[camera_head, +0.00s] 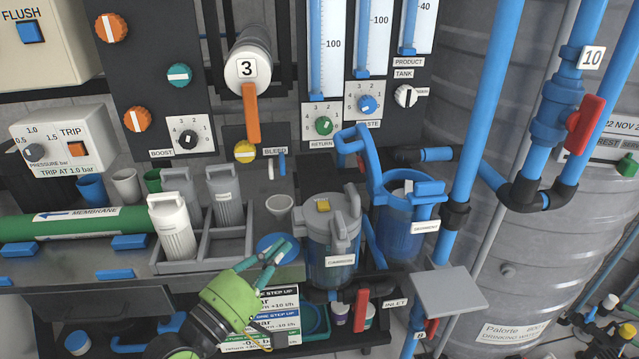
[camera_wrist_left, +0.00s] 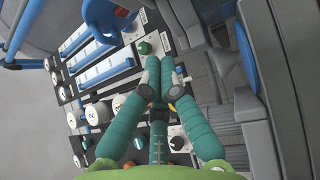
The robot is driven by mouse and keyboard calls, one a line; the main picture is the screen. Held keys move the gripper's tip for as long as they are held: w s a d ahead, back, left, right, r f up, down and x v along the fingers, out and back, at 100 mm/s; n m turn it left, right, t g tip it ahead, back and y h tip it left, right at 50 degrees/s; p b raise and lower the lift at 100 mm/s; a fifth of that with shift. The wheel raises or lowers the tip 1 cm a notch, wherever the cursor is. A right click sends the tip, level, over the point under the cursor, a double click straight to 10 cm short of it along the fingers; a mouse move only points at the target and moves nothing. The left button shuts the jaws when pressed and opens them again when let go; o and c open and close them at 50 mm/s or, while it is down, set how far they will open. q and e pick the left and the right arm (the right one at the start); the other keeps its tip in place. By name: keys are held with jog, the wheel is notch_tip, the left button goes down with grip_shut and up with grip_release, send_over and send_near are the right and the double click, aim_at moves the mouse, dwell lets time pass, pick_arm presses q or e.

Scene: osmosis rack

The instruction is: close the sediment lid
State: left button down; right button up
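The sediment housing (camera_head: 403,232) is a blue, see-through vessel right of centre in the head view, with a label on its front. A pale cartridge top (camera_head: 402,189) shows in its mouth. A blue lid with a loop handle (camera_head: 372,165) stands raised at its left rear, off the mouth. My left gripper (camera_head: 275,255), with teal fingers, is in front of and left of the grey-lidded housing, apart from the sediment lid. It holds nothing that I can see. Its fingers (camera_wrist_left: 160,68) converge in the left wrist view, but how far they are closed is unclear. My right gripper is not in view.
The grey-lidded housing (camera_head: 331,235) stands between my left gripper and the sediment housing. A blue vertical pipe (camera_head: 468,120) rises to the right, and a grey plate (camera_head: 448,291) sits in front. A grey tray (camera_head: 206,262) with pale canisters lies left.

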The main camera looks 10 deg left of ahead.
pick_arm(q)
notch_tip(320, 180, up, 7)
jog(key=w+a+n+t+p, duration=0.2)
jog(key=a+n, duration=0.1)
jog(key=n, duration=0.2)
jog(key=w+d+r+p, duration=0.2)
jog(key=w+d+r, duration=0.3)
jog(key=w+d, duration=0.3)
jog(key=shift+w+d+h, duration=0.3)
jog(key=shift+w, duration=0.35)
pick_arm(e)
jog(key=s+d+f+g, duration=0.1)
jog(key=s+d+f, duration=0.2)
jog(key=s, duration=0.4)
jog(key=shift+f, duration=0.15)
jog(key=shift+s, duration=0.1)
